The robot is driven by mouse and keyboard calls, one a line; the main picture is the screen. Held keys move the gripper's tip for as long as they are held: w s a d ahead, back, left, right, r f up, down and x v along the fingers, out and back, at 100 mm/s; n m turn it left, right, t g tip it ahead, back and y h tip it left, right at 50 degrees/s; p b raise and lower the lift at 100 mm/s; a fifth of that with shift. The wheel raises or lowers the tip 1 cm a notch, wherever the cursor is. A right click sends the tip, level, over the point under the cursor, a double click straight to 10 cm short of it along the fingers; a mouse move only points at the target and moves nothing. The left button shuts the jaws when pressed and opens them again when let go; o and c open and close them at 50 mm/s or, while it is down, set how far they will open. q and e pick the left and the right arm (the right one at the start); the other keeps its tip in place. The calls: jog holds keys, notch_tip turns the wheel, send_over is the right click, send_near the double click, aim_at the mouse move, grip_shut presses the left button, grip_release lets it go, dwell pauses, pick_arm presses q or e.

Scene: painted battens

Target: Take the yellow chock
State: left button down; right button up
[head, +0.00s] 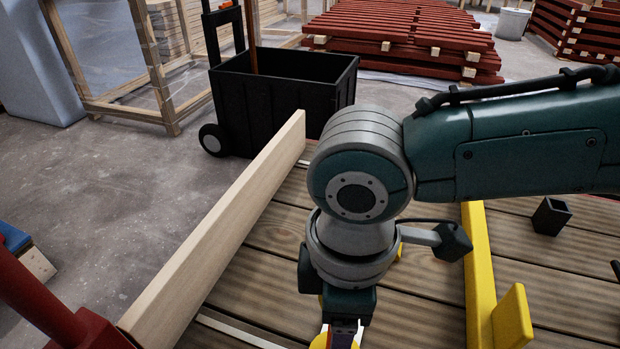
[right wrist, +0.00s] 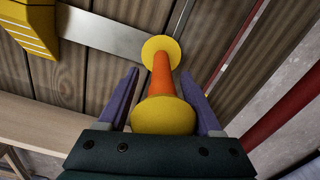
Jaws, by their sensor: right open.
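A yellow-and-orange spool-shaped piece (right wrist: 162,75), which may be the chock, stands in the right wrist view between the two purple fingers of my right gripper (right wrist: 158,85). The fingers are apart, with a gap on each side of its orange neck. In the head view, yellow shows beside the fingers of my right gripper (head: 343,338) at the bottom edge; my arm hides most of it. A yellow block (head: 513,317) stands against a long yellow batten (head: 479,270) to the right. A ribbed yellow piece (right wrist: 30,25) shows at the wrist view's top left. My left gripper is out of view.
A pale wooden board (head: 225,245) stands on edge along the left of the plank deck (head: 425,290). A black cart (head: 285,100) stands behind. Red bars (head: 45,300) fill the lower left.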

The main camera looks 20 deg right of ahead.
notch_tip(320, 180, down, 3)
jog(key=shift+s+f+b, duration=0.15)
jog(key=shift+b, duration=0.75)
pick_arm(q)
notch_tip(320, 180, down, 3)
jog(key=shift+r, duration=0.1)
pick_arm(e)
jog(key=shift+c, duration=0.8)
grip_shut()
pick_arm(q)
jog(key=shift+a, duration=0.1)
